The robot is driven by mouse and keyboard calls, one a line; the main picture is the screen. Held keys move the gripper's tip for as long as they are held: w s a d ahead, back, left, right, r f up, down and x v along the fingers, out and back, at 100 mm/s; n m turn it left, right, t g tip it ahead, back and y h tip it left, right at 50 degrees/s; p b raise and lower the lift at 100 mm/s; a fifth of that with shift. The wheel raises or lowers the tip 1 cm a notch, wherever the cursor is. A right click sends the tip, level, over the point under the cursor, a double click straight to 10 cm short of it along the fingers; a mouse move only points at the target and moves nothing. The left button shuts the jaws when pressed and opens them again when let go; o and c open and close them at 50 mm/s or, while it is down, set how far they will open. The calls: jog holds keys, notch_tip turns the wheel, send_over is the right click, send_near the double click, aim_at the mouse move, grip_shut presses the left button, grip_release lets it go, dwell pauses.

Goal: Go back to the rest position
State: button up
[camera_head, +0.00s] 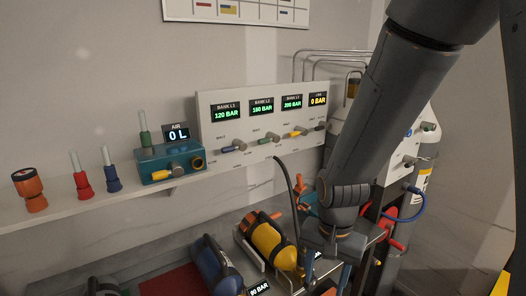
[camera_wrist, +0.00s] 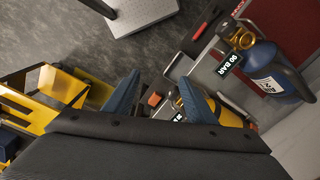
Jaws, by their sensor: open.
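My arm comes down from the top right in the head view. Its wrist hangs over the bench beside a yellow cylinder (camera_head: 275,243). My gripper (camera_wrist: 160,97) shows in the wrist view as two blue fingers set wide apart, with nothing held between them. Beyond the fingers lie part of a yellow cylinder, partly hidden by the right finger, and a small orange piece (camera_wrist: 154,99). A blue cylinder (camera_wrist: 280,82) with a 90 BAR display lies to the right in the wrist view. It also shows left of the yellow one in the head view (camera_head: 214,262).
A panel (camera_head: 262,117) with several pressure displays stands behind the bench. The shelf (camera_head: 75,212) carries a teal AIR unit (camera_head: 172,162) and red, blue and orange fittings. A grey gas bottle (camera_head: 425,150) and blue hose stand right of my arm. Grey floor (camera_wrist: 75,50) shows in the wrist view.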

jog(key=d+n+b, duration=0.1)
jog(key=n+b, duration=0.1)
jog(key=d+f+n+b, duration=0.1)
jog(key=d+n+b, duration=0.1)
jog(key=d+f+n+t+b, duration=0.1)
jog(key=d+n+b, duration=0.1)
jog(key=shift+s+d+f, duration=0.1)
jog(key=shift+s+f, duration=0.15)
jog(key=shift+s, duration=0.1)
dwell(2.4)
